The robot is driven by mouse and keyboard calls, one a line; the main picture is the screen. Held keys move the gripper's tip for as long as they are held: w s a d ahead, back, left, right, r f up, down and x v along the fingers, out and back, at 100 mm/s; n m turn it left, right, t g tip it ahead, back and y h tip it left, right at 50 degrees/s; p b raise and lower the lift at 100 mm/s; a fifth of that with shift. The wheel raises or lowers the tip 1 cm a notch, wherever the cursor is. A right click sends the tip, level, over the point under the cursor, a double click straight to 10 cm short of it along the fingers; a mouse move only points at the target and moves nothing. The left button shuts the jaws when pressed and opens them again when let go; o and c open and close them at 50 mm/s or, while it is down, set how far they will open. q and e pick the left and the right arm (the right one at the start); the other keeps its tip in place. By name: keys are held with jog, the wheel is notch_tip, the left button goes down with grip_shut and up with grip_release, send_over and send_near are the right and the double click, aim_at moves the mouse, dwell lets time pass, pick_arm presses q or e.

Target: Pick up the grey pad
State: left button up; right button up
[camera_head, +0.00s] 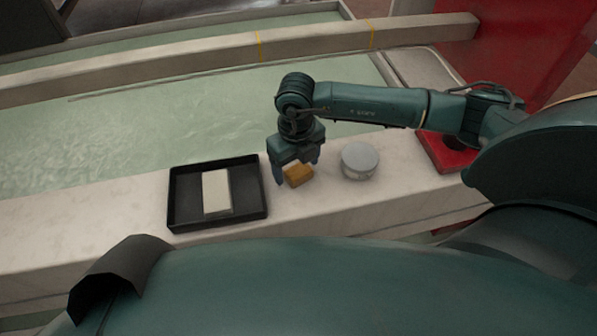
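A pale grey-white rectangular block (216,189), the closest match I see to a grey pad, lies flat in a black tray (174,197) on the light ledge. A small orange-brown block (299,176) sits on the ledge to the right of the tray. My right gripper (296,172) points down at the orange-brown block, its fingers apart on either side of it. Whether they touch the block cannot be told. The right gripper is to the right of the tray, clear of the pale block. My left gripper is not in view.
A round tin with a grey top (359,160) stands on the ledge just right of my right gripper. A red tray (441,157) lies further right. Behind the ledge is a pale green glassy surface (130,125). The ledge left of the black tray is clear.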

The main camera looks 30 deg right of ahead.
jog(key=c, duration=1)
jog(key=shift+o, duration=0.2)
jog(key=shift+r, duration=0.15)
